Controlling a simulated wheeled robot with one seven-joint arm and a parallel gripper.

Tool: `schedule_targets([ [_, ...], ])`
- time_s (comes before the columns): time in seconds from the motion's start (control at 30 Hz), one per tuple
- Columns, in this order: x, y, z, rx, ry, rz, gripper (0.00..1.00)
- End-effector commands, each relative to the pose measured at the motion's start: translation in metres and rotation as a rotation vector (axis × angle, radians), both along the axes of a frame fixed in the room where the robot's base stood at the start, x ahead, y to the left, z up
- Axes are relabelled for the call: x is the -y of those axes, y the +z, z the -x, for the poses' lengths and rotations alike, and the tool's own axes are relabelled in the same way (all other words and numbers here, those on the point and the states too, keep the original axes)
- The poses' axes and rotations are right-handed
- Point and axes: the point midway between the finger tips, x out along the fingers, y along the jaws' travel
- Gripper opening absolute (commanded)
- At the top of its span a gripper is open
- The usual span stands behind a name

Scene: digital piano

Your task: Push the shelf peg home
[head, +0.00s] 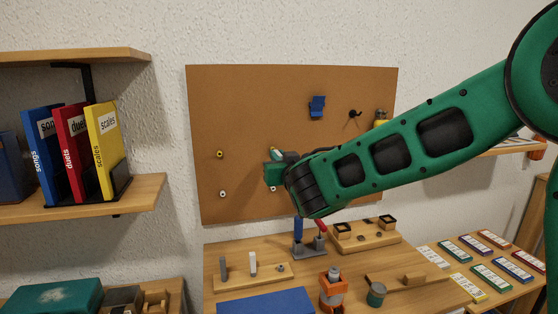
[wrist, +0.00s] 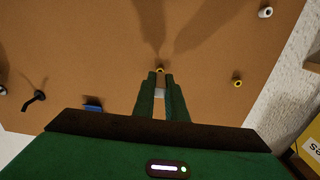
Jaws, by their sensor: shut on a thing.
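A brass-coloured shelf peg (wrist: 160,69) shows between my fingertips at the cork board in the wrist view. My gripper (wrist: 160,76) is shut on it, with the green fingers almost parallel and a pale piece visible between them. In the head view my gripper (head: 272,172) is at the middle of the board (head: 240,110), and its fingers hide most of the peg. How deep the peg sits in the board cannot be told. Another brass peg (head: 220,154) and a white peg (head: 223,194) stand in the board to the left.
A blue holder (head: 317,106) and a black hook (head: 355,114) are on the board's upper right. A wooden table (head: 225,265) with small blocks and tools stands below. A shelf of books (head: 105,145) is at left.

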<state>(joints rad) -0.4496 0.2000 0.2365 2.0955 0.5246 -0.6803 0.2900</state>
Motion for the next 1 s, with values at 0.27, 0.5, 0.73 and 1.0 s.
schedule_targets([
  [0.27,-0.001,0.0,-0.005,0.0,-0.001,0.0,0.0],
  [0.5,-0.002,0.0,-0.009,0.0,0.0,0.0,0.0],
  [0.73,-0.004,0.0,-0.013,-0.001,0.0,0.0,0.0],
  [1.0,-0.005,0.0,-0.017,0.0,0.0,-0.001,0.0],
])
